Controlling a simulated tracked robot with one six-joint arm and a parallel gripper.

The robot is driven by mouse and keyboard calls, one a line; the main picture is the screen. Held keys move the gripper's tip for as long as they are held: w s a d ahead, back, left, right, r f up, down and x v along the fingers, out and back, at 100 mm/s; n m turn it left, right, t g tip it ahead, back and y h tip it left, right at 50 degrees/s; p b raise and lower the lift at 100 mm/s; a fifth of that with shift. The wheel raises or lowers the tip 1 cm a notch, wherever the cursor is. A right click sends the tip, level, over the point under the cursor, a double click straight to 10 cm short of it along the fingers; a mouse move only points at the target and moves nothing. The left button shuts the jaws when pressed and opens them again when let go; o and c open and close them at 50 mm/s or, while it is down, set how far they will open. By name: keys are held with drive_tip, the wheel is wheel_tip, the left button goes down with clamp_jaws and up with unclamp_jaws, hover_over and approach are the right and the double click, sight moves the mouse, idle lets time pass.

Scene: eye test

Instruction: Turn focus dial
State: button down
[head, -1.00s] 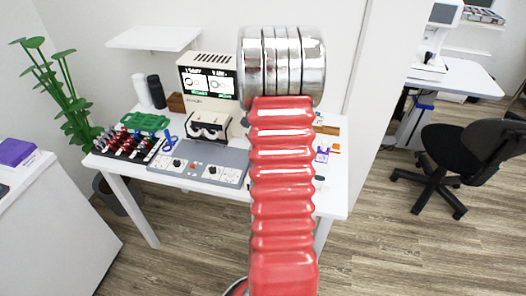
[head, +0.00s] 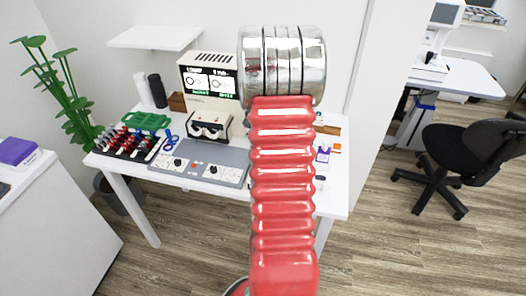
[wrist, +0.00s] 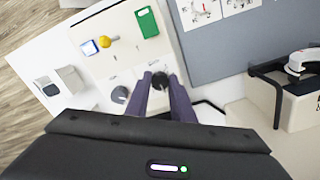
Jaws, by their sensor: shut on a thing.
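My gripper (wrist: 160,88) has two purple fingers, closed around a dark round dial (wrist: 160,79) on a pale control panel (wrist: 112,62). I cannot read the dial's label. A second, grey round knob (wrist: 119,94) stands just left of it, apart from the fingers. In the head view my red arm hides the gripper and the held dial. The beige eye-test machine (head: 223,103) stands at the back of the white table, its lit screen (head: 209,80) showing two round pictures with green text too small to read.
A dark-framed viewer (head: 208,126) stands before the machine. A grey board (head: 224,156), a tool rack (head: 127,144) and a green holder (head: 146,121) share the table.

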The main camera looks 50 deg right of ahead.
drive_tip(key=n, duration=0.3)
drive_tip(key=shift+s+d+f+n, duration=0.1)
drive_tip(key=shift+s+d+n, duration=0.1)
drive_tip(key=shift+s+n, duration=0.1)
drive_tip(key=shift+n, duration=1.9)
drive_tip(key=c, duration=1.5)
unclamp_jaws()
drive_tip(key=shift+c, duration=0.2)
drive_tip(key=shift+w, duration=0.1)
drive_tip(key=shift+w+r, duration=0.1)
drive_tip(key=shift+r, duration=0.45)
wheel_tip(320, 180, up, 13)
drive_tip(key=shift+f, duration=0.15)
